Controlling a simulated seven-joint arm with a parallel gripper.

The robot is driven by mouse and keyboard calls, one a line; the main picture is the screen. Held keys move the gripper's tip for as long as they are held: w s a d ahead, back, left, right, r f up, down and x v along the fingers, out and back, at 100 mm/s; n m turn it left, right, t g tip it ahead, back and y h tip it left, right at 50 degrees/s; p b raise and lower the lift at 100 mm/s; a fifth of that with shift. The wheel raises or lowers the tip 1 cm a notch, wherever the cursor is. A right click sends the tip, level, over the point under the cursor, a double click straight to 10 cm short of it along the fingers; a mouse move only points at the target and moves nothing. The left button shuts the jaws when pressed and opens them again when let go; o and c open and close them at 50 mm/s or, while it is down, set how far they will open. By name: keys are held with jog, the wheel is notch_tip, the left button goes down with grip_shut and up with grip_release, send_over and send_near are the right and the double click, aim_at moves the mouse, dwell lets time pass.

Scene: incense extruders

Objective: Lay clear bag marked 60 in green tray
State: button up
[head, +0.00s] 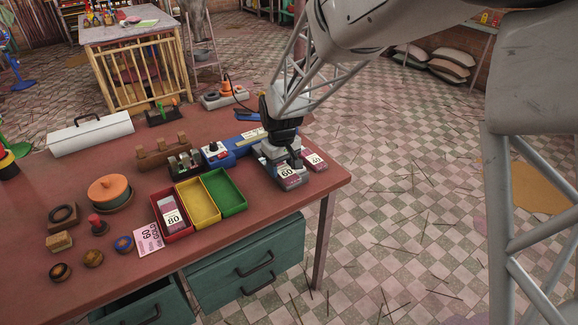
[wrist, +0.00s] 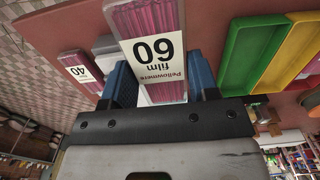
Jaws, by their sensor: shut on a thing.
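The clear bag marked 60 (head: 288,174) holds pink sticks and has a white label. In the wrist view the bag (wrist: 152,55) sits between the blue fingers of my gripper (wrist: 160,88), which is shut on it. In the head view my gripper (head: 281,158) is over the right end of the table, to the right of the green tray (head: 240,206). The green tray is empty, and it also shows at the right of the wrist view (wrist: 234,72). I cannot tell whether the bag is clear of the table.
A bag marked 40 (head: 314,161) lies just right of my gripper. The yellow tray (head: 198,203) is empty. The red tray (head: 184,232) holds a bag marked 80 (head: 173,218). A blue device (head: 217,155) and a small rack (head: 185,165) stand behind the trays.

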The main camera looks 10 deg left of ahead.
send_over(225, 196)
notch_tip(225, 196, down, 2)
jog(key=shift+s+f, duration=0.1)
jog(key=shift+f, duration=0.25)
dwell(0.3)
jog(key=shift+f, duration=3.25)
jog(key=o, duration=1)
